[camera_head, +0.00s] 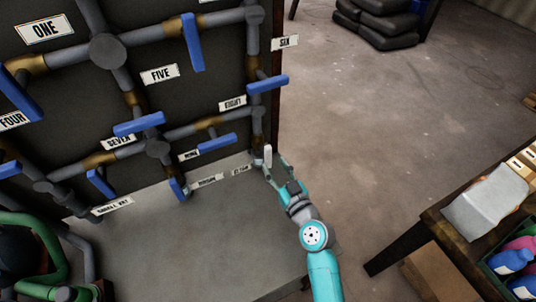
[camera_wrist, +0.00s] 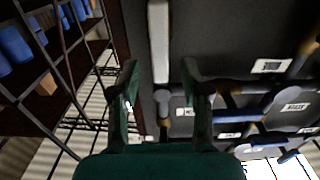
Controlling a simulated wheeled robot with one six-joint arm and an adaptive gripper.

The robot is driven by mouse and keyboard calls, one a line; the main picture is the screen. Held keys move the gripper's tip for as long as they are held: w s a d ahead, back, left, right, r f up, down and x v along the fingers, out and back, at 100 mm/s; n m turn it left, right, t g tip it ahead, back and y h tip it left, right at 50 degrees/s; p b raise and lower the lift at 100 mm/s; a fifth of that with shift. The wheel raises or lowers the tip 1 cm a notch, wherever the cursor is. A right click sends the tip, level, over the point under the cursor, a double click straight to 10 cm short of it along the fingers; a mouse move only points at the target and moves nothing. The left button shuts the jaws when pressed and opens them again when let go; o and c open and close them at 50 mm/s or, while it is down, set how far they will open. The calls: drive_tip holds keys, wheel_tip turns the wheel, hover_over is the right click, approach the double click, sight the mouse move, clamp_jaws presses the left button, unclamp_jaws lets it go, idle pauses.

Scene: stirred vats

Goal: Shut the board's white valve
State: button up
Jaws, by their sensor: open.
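The white valve's lever (camera_head: 268,156) is at the lower right corner of the pipe board (camera_head: 75,62). It stands nearly upright in the head view, roughly in line with the pipe there. In the wrist view the white lever (camera_wrist: 158,40) is a pale bar at the top middle. My gripper (camera_head: 278,172) is open at the board's lower right corner, with its fingertips close to the lever. In the wrist view my gripper (camera_wrist: 160,75) has one finger on each side of the lever's lower end. I cannot tell whether either finger touches it.
Several blue valve levers sit on the board, the nearest being one by the bottom edge (camera_head: 178,189) and one above (camera_head: 217,142). A grey ledge (camera_head: 230,230) lies below the board. A table (camera_head: 452,232) with a box and bottles stands at right. Open floor (camera_head: 400,110) lies between.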

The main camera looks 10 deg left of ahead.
sight(270, 157)
drive_tip(key=shift+x, duration=2.7)
clamp_jaws()
